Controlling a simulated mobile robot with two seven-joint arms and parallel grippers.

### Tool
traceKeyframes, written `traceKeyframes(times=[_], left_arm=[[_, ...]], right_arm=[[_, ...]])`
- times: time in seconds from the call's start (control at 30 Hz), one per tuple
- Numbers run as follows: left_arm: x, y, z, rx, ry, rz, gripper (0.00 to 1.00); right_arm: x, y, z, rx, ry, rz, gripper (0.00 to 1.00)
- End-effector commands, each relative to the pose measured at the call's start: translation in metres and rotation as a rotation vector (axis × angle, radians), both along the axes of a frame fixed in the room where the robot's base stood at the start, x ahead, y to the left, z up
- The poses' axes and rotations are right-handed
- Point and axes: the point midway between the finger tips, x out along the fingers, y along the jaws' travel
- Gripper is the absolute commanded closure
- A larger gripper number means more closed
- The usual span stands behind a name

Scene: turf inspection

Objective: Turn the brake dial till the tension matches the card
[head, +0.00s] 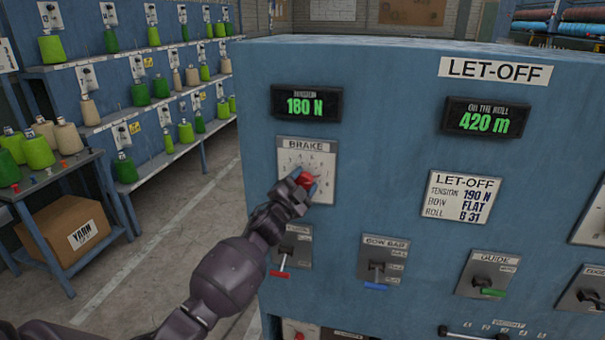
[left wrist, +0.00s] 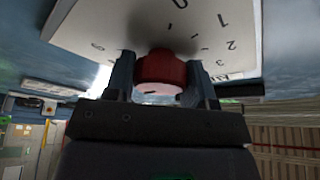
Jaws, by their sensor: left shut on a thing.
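The red brake dial (head: 306,180) sits on a pale scale plate marked BRAKE (head: 320,157) on the blue let-off cabinet. My left gripper (head: 304,185) is shut on the dial. In the left wrist view the red dial (left wrist: 161,73) is between the two fingers, with scale numbers around it. The let-off card (head: 461,198) to the right reads tension 190 N, bow FLAT, roll B 31. My right gripper is not in view.
Below the dial are a red-handled lever (head: 283,272), a blue-handled bow bar lever (head: 376,284) and a green-handled guide lever (head: 490,290). Another display (head: 486,118) reads 420 m. Yarn racks and a yarn box (head: 66,237) stand left, across open floor.

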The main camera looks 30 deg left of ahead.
Motion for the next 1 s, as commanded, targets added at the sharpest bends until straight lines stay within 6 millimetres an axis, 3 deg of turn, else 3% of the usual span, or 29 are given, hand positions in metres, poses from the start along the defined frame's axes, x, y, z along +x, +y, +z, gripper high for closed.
traceKeyframes(times=[0.4, 1.0], left_arm=[[0.0, 0.001, 0.001, 0.21, 0.052, 0.0, 0.74], [0.0, 0.0, -0.001, 0.243, 0.06, 0.0, 0.74]], right_arm=[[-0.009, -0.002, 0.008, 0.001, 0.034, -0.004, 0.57], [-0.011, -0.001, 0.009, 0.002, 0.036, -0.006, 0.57]])
